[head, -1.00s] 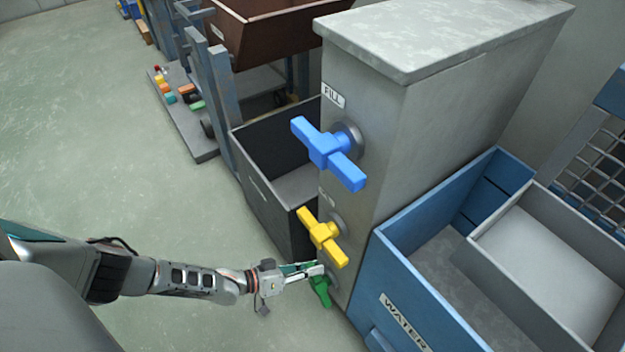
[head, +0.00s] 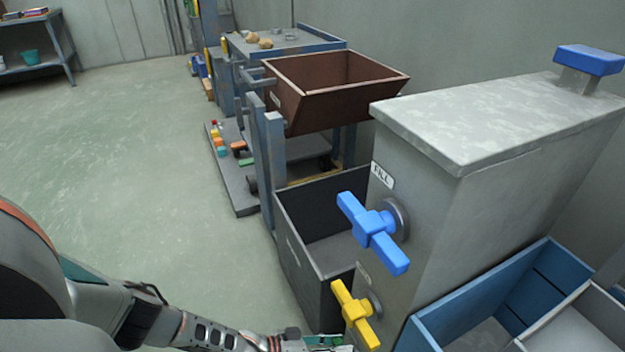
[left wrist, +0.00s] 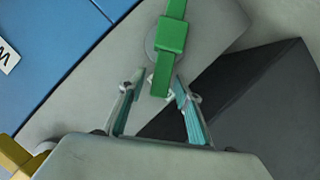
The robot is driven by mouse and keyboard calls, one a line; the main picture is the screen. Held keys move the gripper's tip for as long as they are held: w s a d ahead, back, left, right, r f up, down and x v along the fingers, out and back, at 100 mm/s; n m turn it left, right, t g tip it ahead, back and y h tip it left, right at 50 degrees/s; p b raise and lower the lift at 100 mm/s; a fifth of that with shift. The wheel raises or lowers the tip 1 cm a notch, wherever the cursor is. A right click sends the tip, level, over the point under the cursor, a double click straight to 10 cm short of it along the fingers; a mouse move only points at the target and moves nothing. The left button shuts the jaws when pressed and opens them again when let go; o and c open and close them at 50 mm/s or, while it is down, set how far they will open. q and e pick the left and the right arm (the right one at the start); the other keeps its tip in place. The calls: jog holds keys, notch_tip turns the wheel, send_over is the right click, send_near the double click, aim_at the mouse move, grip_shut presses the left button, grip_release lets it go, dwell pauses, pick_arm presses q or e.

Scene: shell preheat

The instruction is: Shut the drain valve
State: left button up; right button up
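The green valve handle (left wrist: 172,38) shows in the left wrist view as a bar with a square hub on a grey round mount; its label is not readable. My left gripper (left wrist: 160,82) is open, with one finger on each side of the handle's near end; I cannot tell whether they touch it. In the head view my left arm reaches to the bottom edge, where the gripper is mostly cut off. Above it on the grey column are a yellow valve handle (head: 355,314) and a blue valve handle (head: 374,233) under a FILL label. My right gripper is not in view.
The grey column (head: 480,130) carries the valves. A dark open bin (head: 298,262) stands left of it and a blue bin (head: 560,262) right of it. A brown tub (head: 290,105) sits on a cart behind. The floor at left is clear.

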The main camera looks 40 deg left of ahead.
pick_arm(q)
jog(key=v, duration=1.2)
jog(key=shift+f, duration=0.1)
